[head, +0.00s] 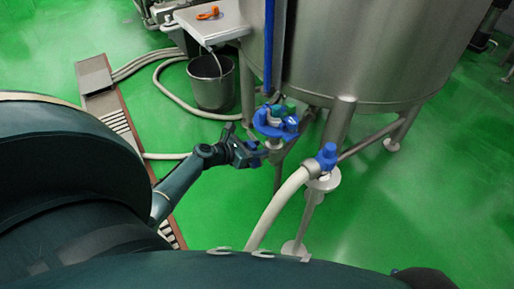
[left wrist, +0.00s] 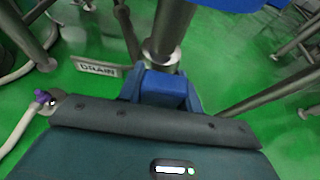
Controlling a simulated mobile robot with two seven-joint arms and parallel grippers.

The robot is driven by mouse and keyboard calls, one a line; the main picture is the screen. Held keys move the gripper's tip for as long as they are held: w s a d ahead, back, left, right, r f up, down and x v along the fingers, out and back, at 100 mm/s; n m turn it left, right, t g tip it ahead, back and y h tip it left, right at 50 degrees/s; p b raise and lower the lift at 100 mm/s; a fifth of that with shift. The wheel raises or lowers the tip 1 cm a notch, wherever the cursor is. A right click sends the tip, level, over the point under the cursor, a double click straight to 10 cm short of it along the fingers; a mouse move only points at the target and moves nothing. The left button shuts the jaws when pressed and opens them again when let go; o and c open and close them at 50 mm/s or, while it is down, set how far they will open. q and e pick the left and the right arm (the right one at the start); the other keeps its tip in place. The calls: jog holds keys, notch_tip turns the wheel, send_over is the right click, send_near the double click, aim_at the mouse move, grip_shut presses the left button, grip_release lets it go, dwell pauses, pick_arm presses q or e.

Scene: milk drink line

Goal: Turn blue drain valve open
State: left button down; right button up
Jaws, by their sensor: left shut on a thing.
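The blue drain valve (left wrist: 166,88) shows in the left wrist view as a blue block just below a vertical steel pipe, beside a plate reading DRAIN (left wrist: 97,68). My left gripper (head: 262,153) reaches in from the left in the head view, low under the tank's edge. It is shut on the blue part there; its fingertips are small and partly hidden, so the exact grip is hard to see. Another blue fitting (head: 270,124) with a green part sits just above the gripper. My right gripper does not show.
A large steel tank (head: 370,50) stands behind on legs. A thick white hose (head: 275,208) runs up to a blue-handled fitting (head: 327,156) right of the gripper. A bucket (head: 211,84) and a floor drain grate (head: 118,122) lie left. Green floor is open at right.

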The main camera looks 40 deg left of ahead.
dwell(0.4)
pick_arm(q)
jog(key=c, duration=1)
grip_release()
jog(key=shift+o, duration=0.2)
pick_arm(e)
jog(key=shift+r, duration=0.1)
pick_arm(q)
jog(key=shift+s+a+r, duration=0.15)
jog(key=shift+s, duration=0.15)
jog(key=p+v, duration=0.4)
jog(key=v, duration=0.8)
jog(key=shift+s+r, duration=0.15)
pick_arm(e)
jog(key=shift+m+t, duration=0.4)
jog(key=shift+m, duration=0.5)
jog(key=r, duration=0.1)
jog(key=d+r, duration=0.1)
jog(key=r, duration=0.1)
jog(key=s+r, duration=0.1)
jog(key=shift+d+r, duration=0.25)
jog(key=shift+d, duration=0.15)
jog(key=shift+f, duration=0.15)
